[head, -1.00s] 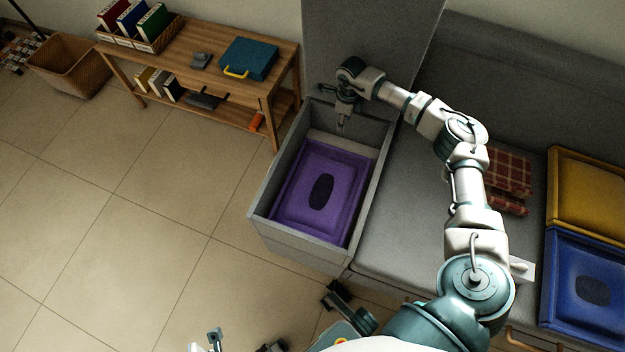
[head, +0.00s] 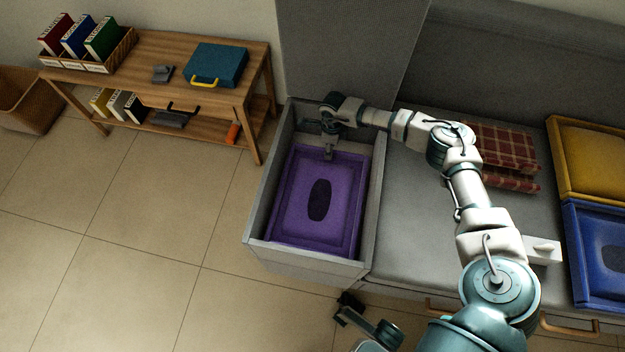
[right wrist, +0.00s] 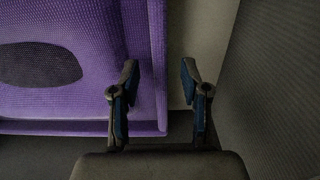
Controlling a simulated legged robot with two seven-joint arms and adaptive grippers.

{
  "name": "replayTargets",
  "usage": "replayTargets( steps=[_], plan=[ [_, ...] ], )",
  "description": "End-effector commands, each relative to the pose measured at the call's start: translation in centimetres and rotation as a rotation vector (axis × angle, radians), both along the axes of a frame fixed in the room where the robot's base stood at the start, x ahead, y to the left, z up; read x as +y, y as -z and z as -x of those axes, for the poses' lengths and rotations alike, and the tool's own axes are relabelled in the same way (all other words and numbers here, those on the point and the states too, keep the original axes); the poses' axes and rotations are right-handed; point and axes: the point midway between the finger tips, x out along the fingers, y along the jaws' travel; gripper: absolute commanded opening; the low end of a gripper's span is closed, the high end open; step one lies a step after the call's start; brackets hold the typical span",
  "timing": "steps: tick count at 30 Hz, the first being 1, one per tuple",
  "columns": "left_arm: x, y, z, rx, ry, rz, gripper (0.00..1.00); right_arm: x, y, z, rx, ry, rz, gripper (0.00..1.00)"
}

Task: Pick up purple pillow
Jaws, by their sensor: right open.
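The purple pillow (head: 294,203) lies flat inside the open grey bin of the bench, with a dark oval on its middle. It also shows in the right wrist view (right wrist: 105,30). My right gripper (head: 328,156) is over the pillow's far edge in the head view. In the right wrist view my right gripper (right wrist: 158,82) is open and empty, one finger over the pillow's border and the other over the bare bin floor beside it. My left gripper (head: 345,308) is low in front of the bench; its fingers are too small to read.
The bin's grey walls (head: 258,200) surround the pillow, and the raised lid (head: 345,45) stands behind.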

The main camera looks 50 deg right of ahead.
Motion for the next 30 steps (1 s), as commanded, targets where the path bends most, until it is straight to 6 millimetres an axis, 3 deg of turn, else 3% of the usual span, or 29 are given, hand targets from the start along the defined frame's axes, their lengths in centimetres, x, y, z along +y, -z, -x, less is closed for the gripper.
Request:
replayTargets(
  steps=[2, 11, 15, 17, 30],
  plan=[
    [-0.12, 0.24, -0.23, -0.012, 0.001, 0.0, 0.41, -0.05, 1.52, 0.21, 0.007, 0.001, -0.001, 0.46],
    [-0.19, -0.33, -0.18, -0.027, 0.001, -0.001, 0.41, -0.06, 1.33, 0.04, -0.003, 0.001, 0.0, 0.46],
    [-0.3, -0.12, -0.59, -0.021, 0.002, -0.002, 0.41, -0.03, 1.33, 0.04, -0.002, 0.0, 0.0, 0.11],
    [-0.29, -0.12, -0.6, -0.021, 0.002, -0.002, 0.41, -0.02, 1.33, 0.05, -0.002, 0.0, 0.0, 0.0],
    [-0.27, -0.24, -0.52, -0.024, 0.001, -0.002, 0.41, -0.01, 1.23, 0.03, -0.003, 0.001, -0.001, 0.0]
  ],
)
